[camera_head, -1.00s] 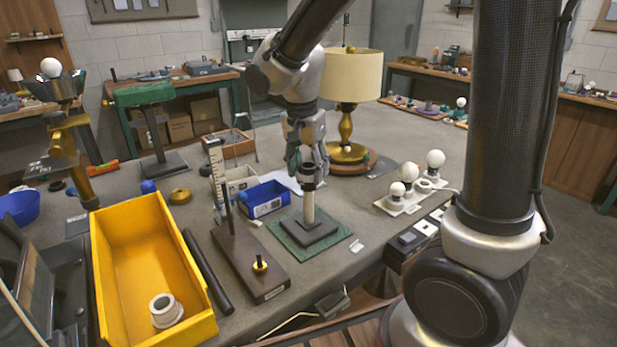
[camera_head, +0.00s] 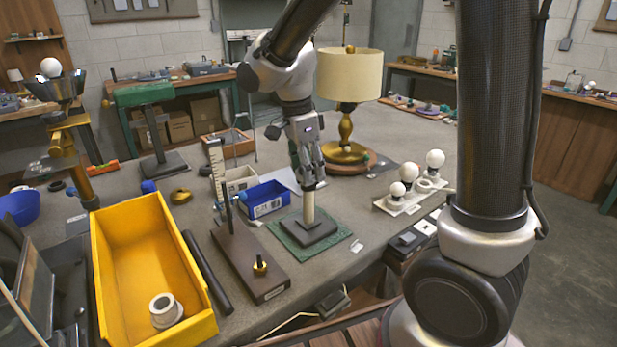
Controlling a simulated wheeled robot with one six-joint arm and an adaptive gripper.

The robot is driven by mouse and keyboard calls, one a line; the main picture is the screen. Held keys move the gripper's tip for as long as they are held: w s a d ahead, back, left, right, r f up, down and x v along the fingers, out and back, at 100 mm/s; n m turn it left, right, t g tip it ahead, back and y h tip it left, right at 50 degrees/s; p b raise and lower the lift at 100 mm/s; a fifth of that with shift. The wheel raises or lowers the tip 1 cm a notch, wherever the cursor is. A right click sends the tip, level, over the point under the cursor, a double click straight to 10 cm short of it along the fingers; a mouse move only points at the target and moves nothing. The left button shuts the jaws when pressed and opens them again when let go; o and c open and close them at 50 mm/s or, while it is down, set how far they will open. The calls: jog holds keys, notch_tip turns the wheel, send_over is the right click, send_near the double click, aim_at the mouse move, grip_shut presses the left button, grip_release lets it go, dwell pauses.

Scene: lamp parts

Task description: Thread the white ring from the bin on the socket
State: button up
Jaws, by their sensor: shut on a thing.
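The white ring (camera_head: 164,309) lies in the front end of the yellow bin (camera_head: 203,328); a second pale rim shows beside and under it. A pale post (camera_head: 308,208) stands upright on a black base (camera_head: 308,231) on a green mat (camera_head: 337,235). My gripper (camera_head: 312,183) points down at the top of this post, with its fingers shut around the dark socket there. The fingers hide most of the socket. No ring shows around the post below the fingers.
A blue bin (camera_head: 266,199) is behind the mat. A lamp (camera_head: 348,75) stands behind my gripper. White bulbs (camera_head: 408,172) sit on the right.

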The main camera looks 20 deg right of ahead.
jog(key=shift+s+f, duration=0.15)
jog(key=shift+m, duration=0.6)
jog(key=o, duration=1.3)
